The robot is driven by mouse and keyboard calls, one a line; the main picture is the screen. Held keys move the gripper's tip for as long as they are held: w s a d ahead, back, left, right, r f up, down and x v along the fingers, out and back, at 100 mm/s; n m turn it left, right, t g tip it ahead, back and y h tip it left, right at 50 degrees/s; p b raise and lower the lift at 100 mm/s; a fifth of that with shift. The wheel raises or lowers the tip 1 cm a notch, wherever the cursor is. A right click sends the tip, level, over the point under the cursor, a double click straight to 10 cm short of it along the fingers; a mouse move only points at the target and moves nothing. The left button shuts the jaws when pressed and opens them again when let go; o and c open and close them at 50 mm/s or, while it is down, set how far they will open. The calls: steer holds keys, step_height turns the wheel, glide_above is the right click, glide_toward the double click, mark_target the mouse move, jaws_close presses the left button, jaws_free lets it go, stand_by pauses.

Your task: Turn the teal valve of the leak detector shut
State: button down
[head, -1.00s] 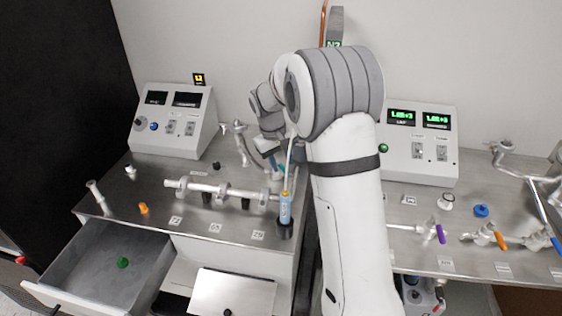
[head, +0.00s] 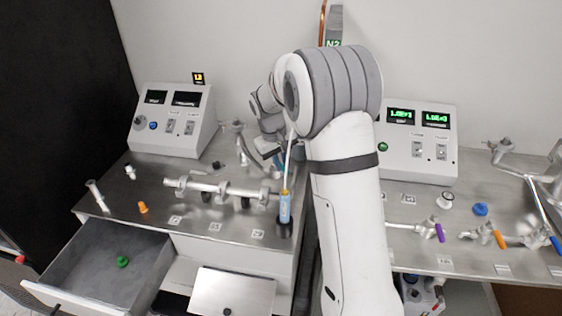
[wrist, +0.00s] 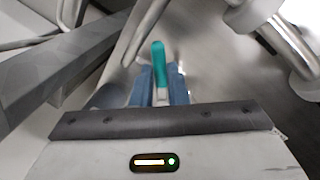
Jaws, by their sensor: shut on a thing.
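The teal valve handle (wrist: 158,56) stands between the blue fingers of my gripper (wrist: 160,84) in the wrist view. The gripper is shut on the handle, whose far end sticks out past the fingers. In the head view my gripper (head: 272,158) is at the back of the left bench, partly behind my own arm. The handle cannot be made out clearly there. Metal piping (wrist: 255,15) runs close beside the fingers in the wrist view.
A control console (head: 175,120) is at left. Another console (head: 420,145) and purple and orange valves are at right. An open drawer (head: 100,270) juts out front left.

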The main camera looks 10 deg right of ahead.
steer(key=shift+a, duration=0.1)
stand_by(0.3)
steer(key=m, duration=0.1)
steer(key=a+m, duration=0.1)
steer(key=m, duration=0.1)
steer(key=shift+a+m+g+b, duration=0.2)
steer(key=shift+m+g+b, duration=0.1)
steer(key=shift+w+a+m+g, duration=0.2)
steer(key=shift+a+m, duration=0.2)
steer(key=shift+m, duration=0.65)
steer(key=shift+w+a+m+g, duration=0.15)
steer(key=shift+a+m, duration=0.25)
steer(key=shift+m, duration=0.65)
steer(key=c, duration=1.4)
jaws_free()
steer(key=shift+a, duration=0.1)
steer(key=shift+c, duration=0.2)
steer(key=v, duration=0.7)
steer(key=shift+r, duration=0.4)
